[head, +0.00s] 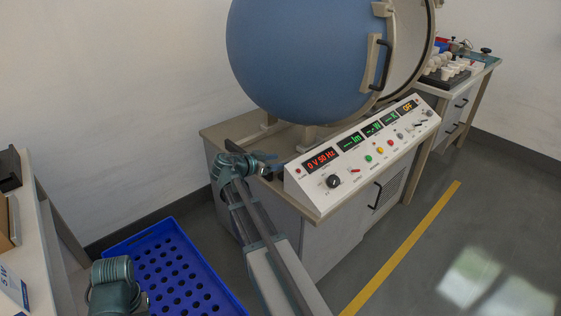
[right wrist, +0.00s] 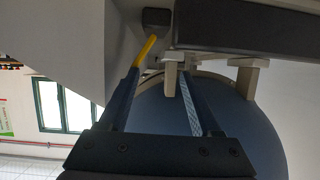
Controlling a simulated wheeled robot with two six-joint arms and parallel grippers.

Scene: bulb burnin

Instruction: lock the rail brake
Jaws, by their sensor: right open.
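In the right wrist view, a yellow lever (right wrist: 146,50), likely the rail brake handle, slants from a dark block (right wrist: 156,20). A thick dark bar (right wrist: 250,28), possibly the rail, lies beside it. My right gripper (right wrist: 160,74) is open. The lever's lower end is close to the left finger's tip; I cannot tell whether they touch. In the head view the right gripper (head: 264,166) is at the left end of the bench, below the blue sphere. The lever cannot be made out there. My left gripper is not visible, only part of its arm at lower left.
The blue sphere (head: 300,55) stands on the bench (head: 225,130) on tan feet, close to the right gripper. A control panel (head: 362,150) with lit displays sits at its front. A blue perforated tray (head: 170,270) is on the left. The floor at right is clear.

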